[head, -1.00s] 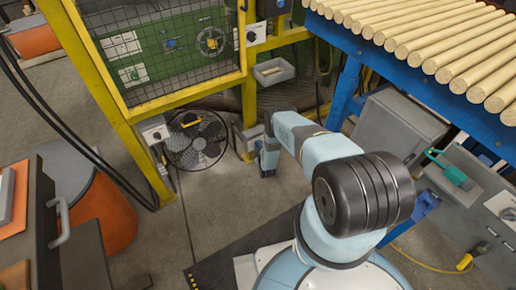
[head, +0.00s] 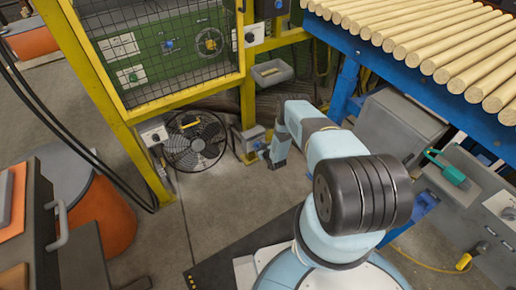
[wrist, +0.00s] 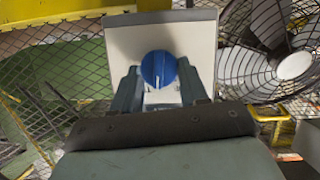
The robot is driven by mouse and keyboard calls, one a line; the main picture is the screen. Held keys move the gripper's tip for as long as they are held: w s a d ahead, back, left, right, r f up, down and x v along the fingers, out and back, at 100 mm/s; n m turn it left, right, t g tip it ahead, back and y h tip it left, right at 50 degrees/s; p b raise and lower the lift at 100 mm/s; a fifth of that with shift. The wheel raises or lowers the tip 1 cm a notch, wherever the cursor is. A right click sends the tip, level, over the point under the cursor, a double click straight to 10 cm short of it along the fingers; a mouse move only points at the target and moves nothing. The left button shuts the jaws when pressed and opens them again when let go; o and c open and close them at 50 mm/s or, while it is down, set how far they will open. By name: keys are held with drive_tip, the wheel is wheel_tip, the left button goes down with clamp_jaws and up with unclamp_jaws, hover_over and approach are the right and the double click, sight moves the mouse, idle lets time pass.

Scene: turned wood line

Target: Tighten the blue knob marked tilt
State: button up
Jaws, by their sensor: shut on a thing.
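The blue knob (wrist: 159,69) sits on a pale grey plate (wrist: 190,42) in the wrist view, its white pointer line facing down in the picture. My gripper (wrist: 160,88) has one finger on each side of the knob and is shut on it. In the head view my gripper (head: 265,154) is low beside a small grey box (head: 252,134) near the foot of the yellow post. The knob is not clear there, and I can read no "tilt" marking in either view.
A caged fan (head: 194,140) stands on the floor left of my gripper; it also shows at right in the wrist view (wrist: 265,62). A yellow mesh guard (head: 175,50) rises behind. A blue roller table (head: 347,85) with wooden rods is at right.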

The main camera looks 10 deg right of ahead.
drive_tip(key=shift+s+d+f+m+g+y, duration=0.15)
drive_tip(key=shift+m+y, duration=0.4)
drive_tip(key=shift+m, duration=0.3)
drive_tip(key=shift+d+f+m+g+y, duration=0.1)
drive_tip(key=shift+m+g+y, duration=0.1)
drive_tip(key=shift+m+y, duration=0.5)
drive_tip(key=shift+s+d+f+m+g+y, duration=0.15)
drive_tip(key=shift+m+y, duration=0.3)
drive_tip(key=shift+m, duration=0.5)
drive_tip(key=shift+w, duration=0.1)
drive_tip(key=o, duration=1.1)
drive_tip(key=shift+w+r, duration=0.15)
drive_tip(key=shift+w, duration=0.05)
drive_tip(key=shift+c, duration=0.2)
drive_tip(key=shift+d+r, duration=0.1)
